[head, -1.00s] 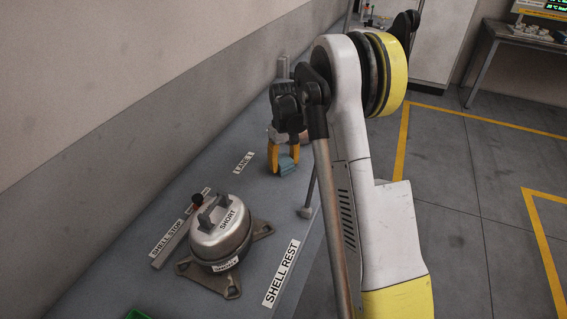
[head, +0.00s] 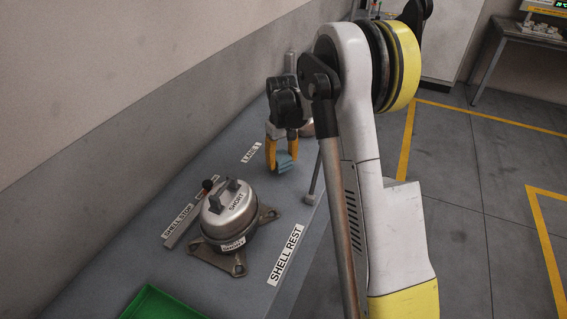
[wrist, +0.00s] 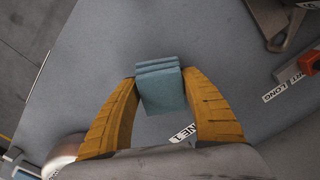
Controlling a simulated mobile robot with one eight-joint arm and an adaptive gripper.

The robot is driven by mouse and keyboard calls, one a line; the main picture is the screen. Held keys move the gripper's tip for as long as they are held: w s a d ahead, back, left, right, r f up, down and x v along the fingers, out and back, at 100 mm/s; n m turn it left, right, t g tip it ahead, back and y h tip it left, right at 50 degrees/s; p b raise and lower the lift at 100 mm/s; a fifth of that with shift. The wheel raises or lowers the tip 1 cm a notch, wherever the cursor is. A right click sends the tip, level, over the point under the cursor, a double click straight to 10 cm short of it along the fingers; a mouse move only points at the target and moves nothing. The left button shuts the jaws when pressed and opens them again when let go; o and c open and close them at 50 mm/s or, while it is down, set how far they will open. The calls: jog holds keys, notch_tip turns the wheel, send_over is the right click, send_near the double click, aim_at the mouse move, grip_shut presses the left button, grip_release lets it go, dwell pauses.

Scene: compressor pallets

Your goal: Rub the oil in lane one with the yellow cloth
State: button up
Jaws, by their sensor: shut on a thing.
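My gripper (head: 283,162) has orange-yellow fingers and points down over the bench. It is shut on a folded blue-grey cloth (head: 286,164), which also shows between the fingertips in the wrist view (wrist: 161,88). I see no yellow cloth. The white LANE 1 label (head: 251,153) lies on the bench just left of my gripper in the head view. In the wrist view, part of this label (wrist: 183,133) shows between the fingers. No oil can be made out. I cannot tell whether the cloth touches the bench.
A silver SHORT shell (head: 232,208) stands on a footed base, beside the SHELL STOP bar (head: 180,226) and SHELL REST label (head: 286,255). A green tray (head: 160,302) is at the near edge. A LONG label (wrist: 275,92) and metal foot (wrist: 275,25) show in the wrist view.

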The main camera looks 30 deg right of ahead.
jog(key=shift+r+p, duration=1.55)
jog(key=shift+r, duration=1.2)
jog(key=shift+s+a, duration=0.1)
